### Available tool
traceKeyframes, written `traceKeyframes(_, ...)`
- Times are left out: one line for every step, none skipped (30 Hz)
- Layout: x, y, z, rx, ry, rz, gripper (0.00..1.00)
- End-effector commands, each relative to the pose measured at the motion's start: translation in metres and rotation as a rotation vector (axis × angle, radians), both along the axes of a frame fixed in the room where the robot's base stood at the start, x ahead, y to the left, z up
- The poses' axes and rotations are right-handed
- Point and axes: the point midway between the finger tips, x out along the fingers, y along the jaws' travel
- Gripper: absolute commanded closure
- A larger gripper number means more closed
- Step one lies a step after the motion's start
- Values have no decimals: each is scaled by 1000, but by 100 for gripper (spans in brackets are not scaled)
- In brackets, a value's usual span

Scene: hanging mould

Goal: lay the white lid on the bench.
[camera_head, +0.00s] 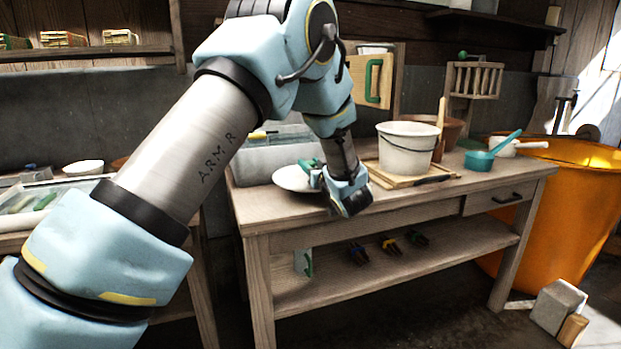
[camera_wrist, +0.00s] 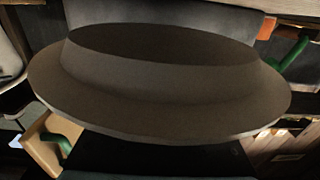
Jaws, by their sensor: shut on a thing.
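The white lid (camera_head: 291,179) is at the left end of the wooden bench (camera_head: 420,201), roughly level, low over the top. I cannot tell whether it touches the bench. In the wrist view the lid (camera_wrist: 160,95) fills most of the picture as a wide round rim with a raised ring, in shadow. My gripper (camera_head: 319,179) is at the lid's right edge and shut on it. My wrist hides part of that edge, and the fingertips are hard to make out.
A white bucket (camera_head: 404,150) stands on a wooden board right of my gripper. A teal scoop (camera_head: 480,160) lies further right. A grey block (camera_head: 268,155) is behind the lid. An orange tub (camera_head: 578,195) stands beyond the bench's right end. The front strip of the bench is clear.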

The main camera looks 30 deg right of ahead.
Motion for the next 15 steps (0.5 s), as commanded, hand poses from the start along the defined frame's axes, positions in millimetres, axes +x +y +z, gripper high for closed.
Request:
traceKeyframes(0, 0, -9, 4, 3, 0, 100)
traceKeyframes(0, 0, -14, 5, 2, 0, 100)
traceKeyframes(0, 0, -20, 4, 2, 0, 100)
traceKeyframes(0, 0, -25, 4, 2, 1, 100)
traceKeyframes(0, 0, -29, 4, 2, 1, 100)
traceKeyframes(0, 0, -34, 4, 2, 1, 100)
traceKeyframes(0, 0, -36, 3, 2, 1, 100)
traceKeyframes(0, 0, -38, 2, 1, 1, 100)
traceKeyframes(0, 0, -38, 1, 1, 1, 100)
traceKeyframes(0, 0, -38, 0, 1, 1, 100)
traceKeyframes(0, 0, -38, 0, 0, 1, 100)
traceKeyframes(0, 0, -38, 0, 1, 1, 100)
traceKeyframes(0, 0, -38, 0, 1, 1, 100)
traceKeyframes(0, 0, -38, 0, 1, 1, 100)
traceKeyframes(0, 0, -38, 1, 1, 0, 100)
